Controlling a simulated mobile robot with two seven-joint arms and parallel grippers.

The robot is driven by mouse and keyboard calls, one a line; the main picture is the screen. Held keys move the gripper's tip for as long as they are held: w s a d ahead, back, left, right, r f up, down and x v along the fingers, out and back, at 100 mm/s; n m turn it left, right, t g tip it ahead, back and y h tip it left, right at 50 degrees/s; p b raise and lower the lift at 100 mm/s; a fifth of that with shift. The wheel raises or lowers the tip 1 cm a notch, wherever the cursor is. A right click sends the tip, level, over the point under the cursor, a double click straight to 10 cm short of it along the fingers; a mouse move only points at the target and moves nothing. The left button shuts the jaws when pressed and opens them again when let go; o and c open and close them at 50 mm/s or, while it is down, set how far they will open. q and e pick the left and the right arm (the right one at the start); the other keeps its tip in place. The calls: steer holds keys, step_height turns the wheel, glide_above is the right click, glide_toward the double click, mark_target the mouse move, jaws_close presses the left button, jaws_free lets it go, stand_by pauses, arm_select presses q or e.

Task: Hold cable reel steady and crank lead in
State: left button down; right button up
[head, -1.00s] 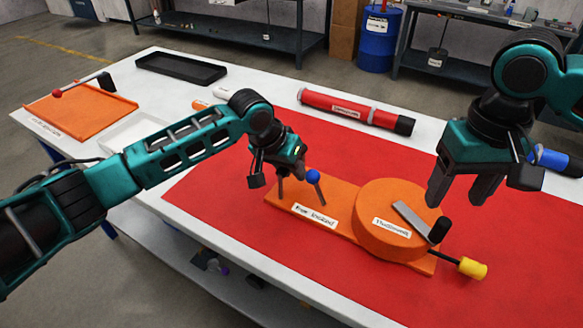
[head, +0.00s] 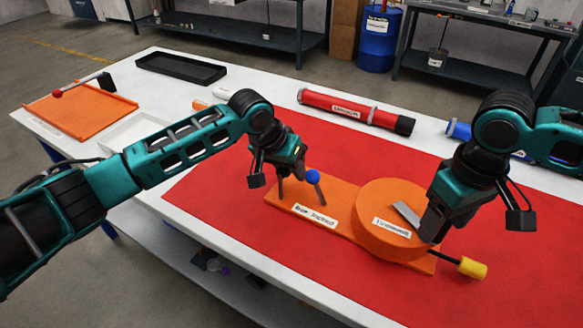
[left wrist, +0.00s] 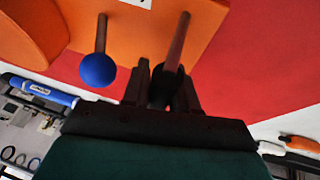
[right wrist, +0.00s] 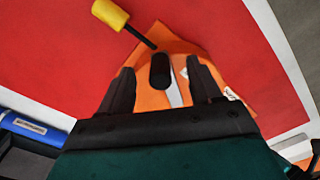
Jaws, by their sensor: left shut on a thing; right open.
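The orange cable reel base (head: 336,212) lies on the red mat, with a round orange drum (head: 378,241) at its right end. A metal crank arm (head: 406,212) sits on the drum, and its black knob (right wrist: 160,71) shows in the right wrist view. My left gripper (head: 280,190) is shut on an upright post (left wrist: 179,45) at the base's left end, beside a blue-ball post (head: 313,177). My right gripper (head: 428,232) is open, its fingers on either side of the black knob. A lead with a yellow end (head: 472,268) sticks out from the drum's right.
A red tube (head: 350,110) and a blue tube (head: 459,130) lie behind on the white table (head: 230,85). A black tray (head: 180,68) and an orange tray (head: 80,107) are at the far left. The mat's front is clear.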

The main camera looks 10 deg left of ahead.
steer(key=shift+f, duration=1.25)
steer(key=shift+c, duration=0.5)
jaws_close()
steer(key=shift+f, duration=0.3)
steer(key=shift+s, duration=0.1)
steer(key=shift+s+a+m, duration=0.35)
steer(key=shift+a+m, duration=0.1)
steer(key=shift+m, duration=0.45)
